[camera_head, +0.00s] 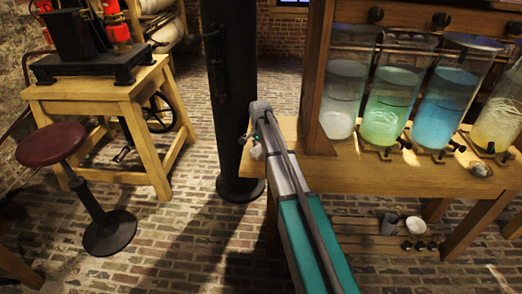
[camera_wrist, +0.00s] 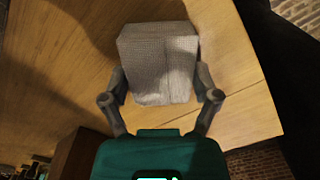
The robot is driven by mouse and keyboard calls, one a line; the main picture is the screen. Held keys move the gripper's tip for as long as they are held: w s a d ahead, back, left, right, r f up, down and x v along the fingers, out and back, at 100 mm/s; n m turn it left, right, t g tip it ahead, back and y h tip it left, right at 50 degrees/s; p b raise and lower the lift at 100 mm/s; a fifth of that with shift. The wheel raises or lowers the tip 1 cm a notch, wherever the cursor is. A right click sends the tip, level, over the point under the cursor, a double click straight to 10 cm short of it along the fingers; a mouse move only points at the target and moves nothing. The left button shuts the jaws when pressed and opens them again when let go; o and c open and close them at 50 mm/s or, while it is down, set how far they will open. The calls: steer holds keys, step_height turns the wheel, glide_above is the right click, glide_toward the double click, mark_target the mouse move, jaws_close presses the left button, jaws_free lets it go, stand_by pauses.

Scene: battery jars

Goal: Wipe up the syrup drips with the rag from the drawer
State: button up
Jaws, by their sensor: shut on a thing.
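The grey woven rag (camera_wrist: 157,50) is between the two fingers of my gripper (camera_wrist: 161,80) in the wrist view. My gripper is shut on it, and the rag hangs out past the fingertips over the wooden bench top (camera_wrist: 245,110). In the head view my arm reaches to the left end of the bench (camera_head: 350,170), and my gripper (camera_head: 257,142) is small and partly hidden by the arm there. I cannot make out any syrup drips or the drawer in either view.
Several glass jars stand in a row on the bench, with white (camera_head: 340,100), green (camera_head: 389,105) and blue (camera_head: 447,108) liquid among them. A small grey lump (camera_head: 481,169) lies near the front edge. A dark column (camera_head: 232,90) stands close left of my arm.

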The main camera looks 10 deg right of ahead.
steer(key=shift+r, duration=0.15)
steer(key=shift+r+p, duration=2.9)
steer(key=shift+p, duration=0.1)
steer(key=shift+r+p, duration=1.5)
steer(key=shift+p, duration=0.05)
